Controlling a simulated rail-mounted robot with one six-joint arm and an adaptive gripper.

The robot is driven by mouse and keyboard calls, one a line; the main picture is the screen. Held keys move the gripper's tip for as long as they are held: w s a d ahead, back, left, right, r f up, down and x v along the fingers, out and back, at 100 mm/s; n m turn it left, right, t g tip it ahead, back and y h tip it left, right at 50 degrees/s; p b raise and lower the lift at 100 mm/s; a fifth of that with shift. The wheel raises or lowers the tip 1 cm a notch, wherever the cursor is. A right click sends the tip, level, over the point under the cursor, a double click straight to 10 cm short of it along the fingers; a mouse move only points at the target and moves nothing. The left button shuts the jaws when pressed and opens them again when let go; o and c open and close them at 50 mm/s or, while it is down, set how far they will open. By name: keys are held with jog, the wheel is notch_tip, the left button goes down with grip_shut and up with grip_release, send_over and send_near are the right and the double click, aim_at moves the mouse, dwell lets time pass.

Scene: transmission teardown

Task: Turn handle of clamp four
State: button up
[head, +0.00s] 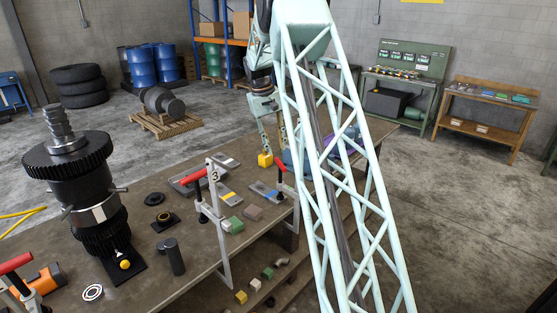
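Clamps with red handles stand along the table's edge. The one marked 3 (213,185) is at the middle. Another clamp (284,178) stands farther back, to its right, with a red handle (281,165); no number is readable on it, so I cannot tell if it is clamp four. My arm's pale truss passes just right of it and hides what lies behind. My gripper (273,146) seems to hang over the far part of the table, beyond that clamp and apart from its handle. It is small and partly covered, so its opening is unclear.
A large dark gear shaft (84,190) stands upright on the table (150,278) at the left. A third red-handled clamp (17,275) is at the bottom left. Small blocks and tools lie around the clamps.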

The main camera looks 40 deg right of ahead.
aim_at(279, 161)
jog(key=shift+s+d+f+p, duration=0.1)
jog(key=shift+d+f, duration=0.1)
jog(key=shift+f, duration=1)
jog(key=shift+s+d+f+p, duration=0.15)
jog(key=shift+d+f, duration=0.1)
jog(key=shift+f, duration=0.9)
jog(key=shift+w+d+f+p, duration=0.1)
jog(key=shift+d+f, duration=0.1)
jog(key=shift+f, duration=1)
jog(key=shift+s, duration=0.1)
jog(key=shift+c, duration=0.6)
jog(key=c, duration=0.7)
